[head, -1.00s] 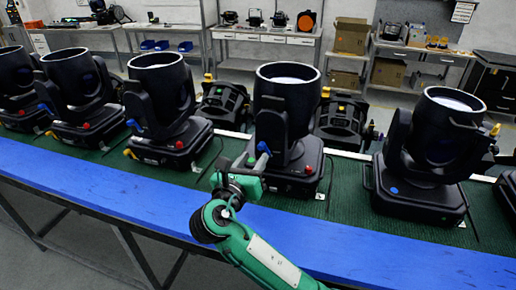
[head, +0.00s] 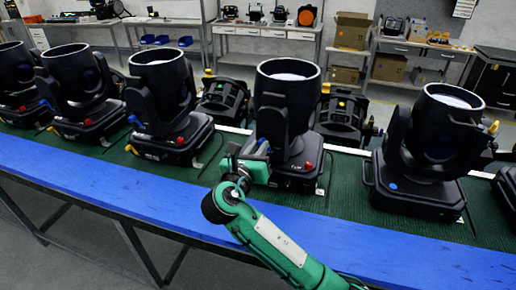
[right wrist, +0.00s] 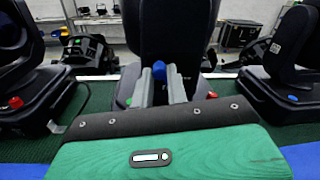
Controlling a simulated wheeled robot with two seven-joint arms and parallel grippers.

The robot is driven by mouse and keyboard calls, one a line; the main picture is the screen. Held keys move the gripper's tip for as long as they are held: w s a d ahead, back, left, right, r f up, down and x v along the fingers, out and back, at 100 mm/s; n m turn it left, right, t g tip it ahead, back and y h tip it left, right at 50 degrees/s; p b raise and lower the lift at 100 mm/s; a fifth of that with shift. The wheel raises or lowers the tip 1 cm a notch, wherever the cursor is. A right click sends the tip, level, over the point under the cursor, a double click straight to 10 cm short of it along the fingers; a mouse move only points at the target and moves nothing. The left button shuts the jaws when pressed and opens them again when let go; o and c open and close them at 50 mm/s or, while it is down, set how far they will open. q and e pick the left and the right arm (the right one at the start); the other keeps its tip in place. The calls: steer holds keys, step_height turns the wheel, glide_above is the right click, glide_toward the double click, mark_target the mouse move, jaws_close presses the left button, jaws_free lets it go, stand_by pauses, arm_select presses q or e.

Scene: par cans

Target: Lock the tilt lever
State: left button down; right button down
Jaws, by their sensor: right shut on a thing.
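The black par can (head: 287,110) in front of my right arm stands upright on its base, and it also shows in the right wrist view (right wrist: 175,30). Its blue tilt lever (right wrist: 159,70) shows between my right gripper's two grey fingers (right wrist: 160,85). In the head view my right gripper (head: 261,150) is at the left side of the yoke and largely covers the lever. The right gripper is shut on the lever. A red knob (head: 308,166) sits on the base's front, to the right of the gripper. My left gripper is not in view.
More black par cans stand in the row, the nearest at right (head: 430,150) and left (head: 165,105), on a green mat (head: 343,195). A blue strip (head: 120,192) edges the bench's front. Shorter fixtures (head: 342,118) stand behind. Shelves line the back wall.

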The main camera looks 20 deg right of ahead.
steer(key=m, duration=0.2)
steer(key=d+m+p, duration=0.1)
steer(key=m, duration=0.1)
steer(key=s+m+p, duration=0.1)
steer(key=m, duration=0.1)
steer(key=shift+d+r, duration=0.15)
steer(key=shift+r, duration=0.05)
steer(key=m, duration=0.2)
steer(key=shift+s+d+f+m, duration=0.1)
steer(key=shift+s+d+m, duration=0.15)
steer(key=shift+m, duration=0.15)
steer(key=shift+s+d+f+m, duration=0.1)
steer(key=shift+d+m, duration=0.05)
steer(key=shift+m, duration=0.6)
steer(key=shift+s+d+m, duration=0.1)
steer(key=shift+m, duration=0.65)
steer(key=shift+b, duration=0.3)
steer(key=c, duration=1.4)
jaws_free()
